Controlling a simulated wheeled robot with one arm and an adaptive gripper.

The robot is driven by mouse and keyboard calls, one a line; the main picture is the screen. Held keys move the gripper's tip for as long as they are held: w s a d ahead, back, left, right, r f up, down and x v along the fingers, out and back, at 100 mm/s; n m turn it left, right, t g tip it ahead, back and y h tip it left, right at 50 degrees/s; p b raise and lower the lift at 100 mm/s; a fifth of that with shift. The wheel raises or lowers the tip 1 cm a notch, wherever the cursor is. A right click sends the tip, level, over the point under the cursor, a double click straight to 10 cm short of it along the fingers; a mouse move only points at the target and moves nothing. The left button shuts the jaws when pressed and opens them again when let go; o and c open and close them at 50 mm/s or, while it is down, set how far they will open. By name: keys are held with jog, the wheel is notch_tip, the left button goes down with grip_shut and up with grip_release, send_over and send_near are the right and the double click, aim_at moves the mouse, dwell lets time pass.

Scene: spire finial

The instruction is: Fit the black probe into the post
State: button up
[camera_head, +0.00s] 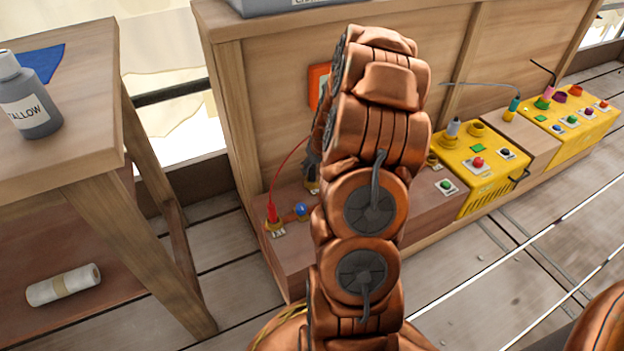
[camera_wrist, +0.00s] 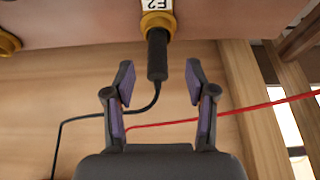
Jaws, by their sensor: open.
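The black probe (camera_wrist: 157,58) shows in the wrist view with its far end at a brass ring-shaped post (camera_wrist: 158,24) under a white label. I cannot tell how deep it sits in the post. A black cable runs from its near end. My gripper (camera_wrist: 159,80) is open, with its two purple-padded fingers on either side of the probe's near end, apparently not touching it. In the head view my copper arm hides most of the gripper and probe; only a dark part and a yellow ring show beside the arm.
A red plug (camera_head: 272,214) with a red cable stands left of the arm, beside a blue knob (camera_head: 301,209). The red cable crosses behind the fingers in the wrist view. Yellow panels (camera_head: 480,190) with buttons lie right. A wooden table (camera_head: 90,120) with a bottle (camera_head: 30,100) stands left.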

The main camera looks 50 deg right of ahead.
aim_at(312, 170)
jog(key=x, duration=0.1)
jog(key=b+x, duration=0.1)
jog(key=x, duration=0.1)
jog(key=b+x, duration=0.1)
jog(key=shift+w+d+f, duration=0.25)
jog(key=shift+w+d, duration=0.1)
jog(key=shift+w, duration=0.05)
jog(key=shift+c, duration=0.4)
grip_shut()
